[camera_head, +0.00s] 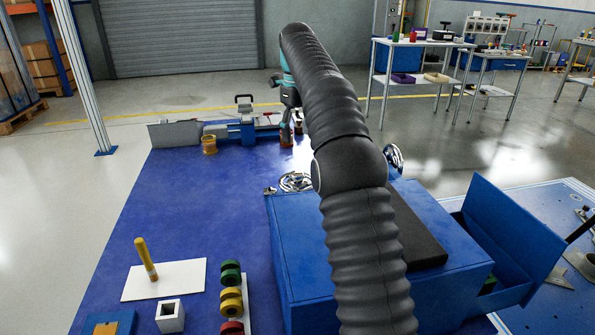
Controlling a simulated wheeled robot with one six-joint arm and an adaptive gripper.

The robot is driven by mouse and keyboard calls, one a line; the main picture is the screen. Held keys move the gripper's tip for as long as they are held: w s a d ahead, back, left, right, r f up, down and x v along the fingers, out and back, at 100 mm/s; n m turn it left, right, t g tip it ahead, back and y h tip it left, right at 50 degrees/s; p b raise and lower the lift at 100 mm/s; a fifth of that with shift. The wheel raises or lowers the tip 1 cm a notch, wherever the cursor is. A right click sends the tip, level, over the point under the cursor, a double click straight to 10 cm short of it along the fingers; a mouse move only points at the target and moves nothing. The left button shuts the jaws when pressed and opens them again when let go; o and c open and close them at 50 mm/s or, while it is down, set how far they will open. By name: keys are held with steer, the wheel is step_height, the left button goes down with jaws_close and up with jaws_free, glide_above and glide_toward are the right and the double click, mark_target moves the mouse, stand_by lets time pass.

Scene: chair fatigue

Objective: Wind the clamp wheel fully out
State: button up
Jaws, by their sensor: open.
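A chrome spoked handwheel (295,181) lies at the back left edge of the blue box-shaped machine (295,235). A second chrome wheel (394,157) shows at the right behind my arm, partly hidden. I cannot tell for sure which is the clamp wheel. My dark sleeved arm reaches over the machine and bends down at the far end of the blue table. My gripper (286,137) is small and partly hidden there, open, beyond the near chrome wheel and apart from it in the picture. Its fingertips are hard to make out.
At the front left are a yellow-handled tool (145,258), a white square block (170,315) and coloured rings (231,300). The left middle of the table is clear.

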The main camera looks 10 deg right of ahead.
mark_target(297, 173)
step_height(297, 173, down, 12)
steer(key=b, duration=0.2)
steer(key=shift+s+f+b, duration=0.1)
steer(key=shift+f+b, duration=0.1)
steer(key=shift+b, duration=0.1)
steer(key=c, duration=1.1)
